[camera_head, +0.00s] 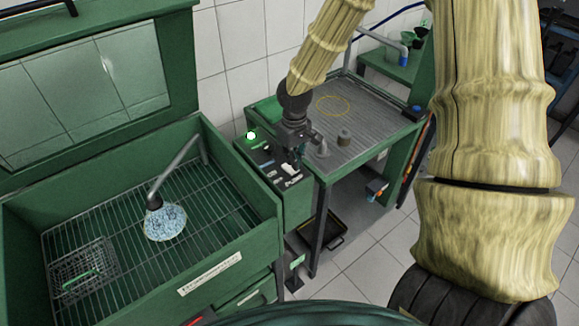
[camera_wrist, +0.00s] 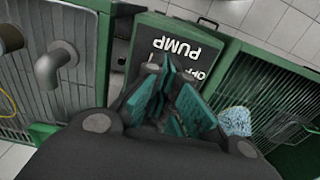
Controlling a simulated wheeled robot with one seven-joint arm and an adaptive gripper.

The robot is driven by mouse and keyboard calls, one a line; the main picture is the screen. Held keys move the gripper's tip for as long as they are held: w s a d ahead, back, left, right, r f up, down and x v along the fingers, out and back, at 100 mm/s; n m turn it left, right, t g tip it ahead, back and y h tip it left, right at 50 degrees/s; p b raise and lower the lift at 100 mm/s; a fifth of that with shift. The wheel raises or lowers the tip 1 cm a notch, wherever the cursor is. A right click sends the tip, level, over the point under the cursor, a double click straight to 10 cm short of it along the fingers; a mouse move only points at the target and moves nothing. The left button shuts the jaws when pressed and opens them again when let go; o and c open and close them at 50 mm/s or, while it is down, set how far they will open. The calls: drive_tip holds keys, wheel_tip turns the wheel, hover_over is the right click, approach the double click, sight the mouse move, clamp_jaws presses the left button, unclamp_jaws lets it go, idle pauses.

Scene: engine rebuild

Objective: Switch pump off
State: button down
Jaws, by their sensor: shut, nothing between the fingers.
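The pump switch panel (camera_head: 262,158) is a dark plate on a green box between the washing basin and the drain table. In the wrist view the panel (camera_wrist: 150,56) shows the word PUMP and part of OFF, upside down. My gripper (camera_head: 301,156) is shut and empty, just above the near part of the panel. In the wrist view my gripper (camera_wrist: 172,95) hides the switch. I cannot tell whether the fingers touch it.

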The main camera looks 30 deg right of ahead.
sight(293, 170)
drive_tip(key=shift+f+b, duration=0.6)
drive_tip(key=shift+f, duration=0.6)
idle(1.1)
drive_tip(key=shift+r, duration=0.15)
drive_tip(key=shift+r+p, duration=3.15)
drive_tip(key=shift+r, duration=0.25)
drive_tip(key=shift+s+f, duration=0.1)
